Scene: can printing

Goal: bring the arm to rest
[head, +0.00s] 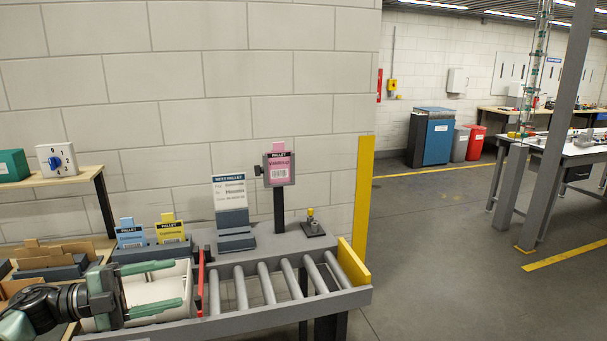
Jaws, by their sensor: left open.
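My left gripper (153,287) is at the lower left of the head view, its arm coming in from the left edge. Its two green fingers are spread apart over a white bin (184,272), with nothing between them. Whether the fingers touch the bin is hard to tell. The bin stands at the left end of a grey roller conveyor (290,300), beside a red upright bar (201,283). My right gripper is not in view.
Blue (130,236) and yellow (170,231) pallet cards stand behind the bin. A "next pallet" sign (230,192) and a pink pallet card (279,167) on a post stand behind the rollers. The rollers are empty. A yellow post (362,188) borders open floor at right.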

